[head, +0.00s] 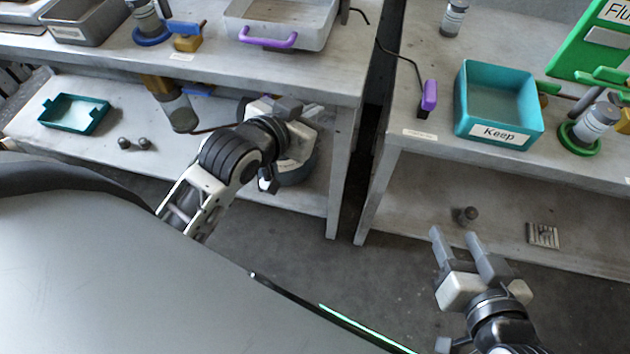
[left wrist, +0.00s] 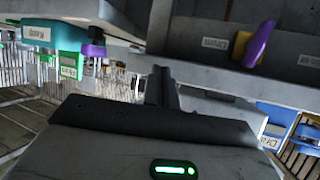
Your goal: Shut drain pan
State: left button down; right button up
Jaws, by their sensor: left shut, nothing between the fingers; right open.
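A light grey pan (head: 318,38) with a purple handle (head: 268,38) on its front sits on the left bench top; I take it to be the drain pan, though no label on it is readable. How far it is pulled out I cannot tell. My left gripper (head: 292,108) is shut and empty, below and in front of the bench edge, apart from the handle. Its dark fingers (left wrist: 162,86) show close together in the left wrist view, with a purple handle-like part (left wrist: 258,44) at upper right. My right gripper (head: 453,238) is open and empty before the right bench.
A teal Keep bin (head: 497,133) and a purple-tipped cable (head: 428,97) are on the right bench. A teal tray (head: 74,114) lies on the left lower shelf. A grey bin (head: 84,20) stands at the far left. Open floor (head: 300,235) lies between me and the benches.

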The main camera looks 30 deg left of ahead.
jog(key=s+d+f+h+b, duration=0.2)
jog(key=d+f+b, duration=0.1)
jog(key=f, duration=0.7)
jog(key=shift+d+f+m+g, duration=0.2)
jog(key=shift+d+m+g, duration=0.15)
jog(key=shift+d, duration=0.45)
jog(key=shift+d+f+h, duration=0.1)
jog(key=shift+d+h, duration=0.05)
jog(key=shift+h, duration=0.15)
jog(key=shift+c, duration=1.2)
pick_arm(q)
jog(key=s+d+f+g+h, duration=0.1)
jog(key=s+d+f, duration=0.2)
jog(key=s+f, duration=0.2)
jog(key=s+d+f+g+h, duration=0.1)
jog(key=s+d+f, duration=0.3)
jog(key=f, duration=0.5)
jog(key=shift+s+f+m+g, duration=0.3)
jog(key=shift+s, duration=0.75)
pick_arm(e)
jog(key=shift+s+d, duration=0.1)
